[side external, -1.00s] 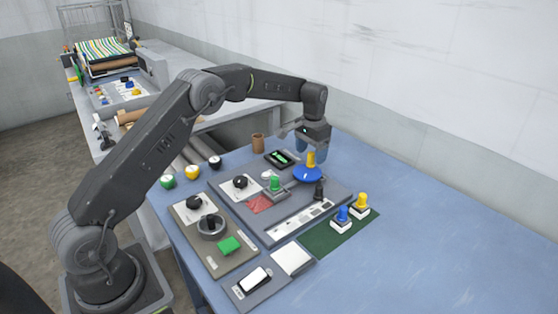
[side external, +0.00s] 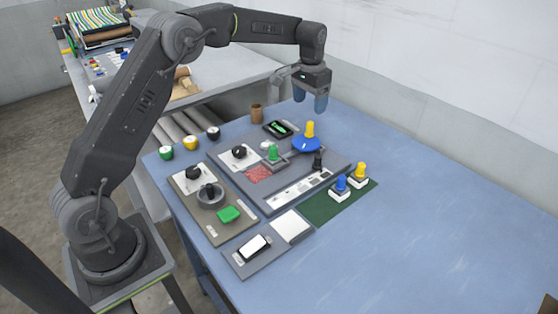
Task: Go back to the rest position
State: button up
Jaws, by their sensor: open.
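My gripper (side external: 310,98) hangs open and empty above the far part of the blue table (side external: 440,220), fingers pointing down.
A blue peg (side external: 341,184) and a yellow peg (side external: 360,171) stand on white bases on a green mat (side external: 322,205). The right of the table is free.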

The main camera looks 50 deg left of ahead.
jog(key=s+d+r+t, duration=0.1)
jog(key=s+d+r, duration=0.2)
jog(key=s+r, duration=0.45)
jog(key=s+d+r+t, duration=0.2)
jog(key=s+d+r, duration=0.25)
jog(key=s, duration=0.55)
jog(key=s+d+f+t, duration=0.1)
jog(key=s+f, duration=0.1)
jog(key=s, duration=0.7)
jog(key=s+d+f+t, duration=0.1)
jog(key=s+f, duration=0.1)
jog(key=s, duration=0.7)
jog(key=shift+s, duration=0.15)
